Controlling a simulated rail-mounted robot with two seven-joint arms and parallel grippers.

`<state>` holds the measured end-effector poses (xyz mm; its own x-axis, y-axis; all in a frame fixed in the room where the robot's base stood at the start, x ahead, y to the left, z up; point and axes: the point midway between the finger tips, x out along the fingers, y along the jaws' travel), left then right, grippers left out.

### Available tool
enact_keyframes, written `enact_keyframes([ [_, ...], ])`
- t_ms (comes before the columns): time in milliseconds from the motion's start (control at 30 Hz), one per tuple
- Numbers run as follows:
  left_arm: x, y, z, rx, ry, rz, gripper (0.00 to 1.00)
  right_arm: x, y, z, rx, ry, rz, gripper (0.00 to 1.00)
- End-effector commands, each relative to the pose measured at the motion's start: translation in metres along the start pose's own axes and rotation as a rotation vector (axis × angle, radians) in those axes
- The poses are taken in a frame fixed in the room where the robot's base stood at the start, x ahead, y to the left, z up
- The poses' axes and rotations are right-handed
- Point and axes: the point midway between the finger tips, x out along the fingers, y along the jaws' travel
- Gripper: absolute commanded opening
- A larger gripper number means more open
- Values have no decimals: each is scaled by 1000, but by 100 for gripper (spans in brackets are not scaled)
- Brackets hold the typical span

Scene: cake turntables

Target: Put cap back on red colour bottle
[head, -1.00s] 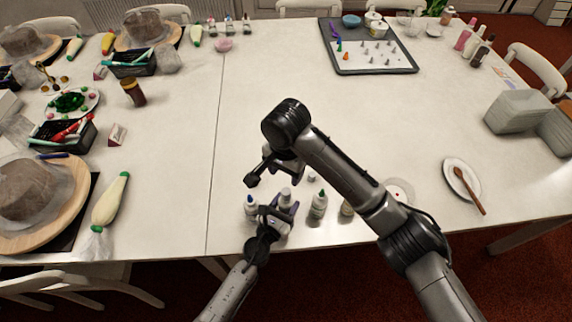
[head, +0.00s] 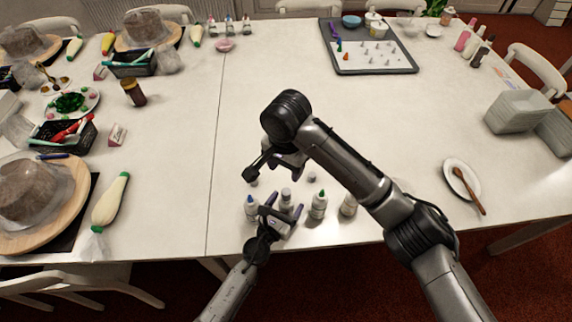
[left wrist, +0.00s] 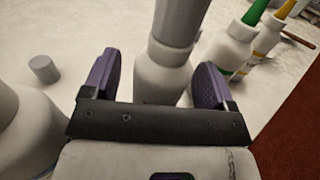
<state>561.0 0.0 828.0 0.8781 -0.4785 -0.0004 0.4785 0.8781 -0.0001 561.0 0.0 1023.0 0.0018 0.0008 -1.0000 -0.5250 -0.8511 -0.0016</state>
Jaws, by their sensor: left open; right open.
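A white bottle topped by a grey cap (head: 286,193) stands upright near the table's front edge. My left gripper (head: 282,213) is open, its purple fingers on either side of this bottle; the left wrist view shows the bottle (left wrist: 160,80) between them, with gaps. My right gripper (head: 273,173) is open and empty, above and behind it. A blue-tipped bottle (head: 251,208) stands left; a green-tipped bottle (head: 319,205) and an orange-tipped bottle (left wrist: 284,10) stand right. A loose grey cap (left wrist: 43,68) lies on the table. I cannot tell which bottle holds red.
A white plate with a wooden spoon (head: 463,178) lies to the right. A cake on a turntable (head: 40,195) and a piping bag (head: 110,203) are at the left. My right arm crosses above the table right of the bottles. The middle of the table is clear.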

Motion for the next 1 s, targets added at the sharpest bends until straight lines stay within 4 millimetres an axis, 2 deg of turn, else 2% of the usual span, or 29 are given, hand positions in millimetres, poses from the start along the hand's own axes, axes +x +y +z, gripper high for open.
enact_keyframes([
  [267, -7, 0, 0, 1, 1, 0, 79, -2, 0, 0, 0, 0, 0, 54],
  [367, -20, 0, 0, 1, 2, 0, 79, -5, 0, 0, 0, 0, 0, 54],
  [800, -104, 0, -1, 0, 2, 0, 79, -8, 0, 0, 0, 0, 0, 54],
  [1000, -127, 0, -1, 1, 1, 0, 79, -5, 0, 0, 0, 0, 0, 54],
])
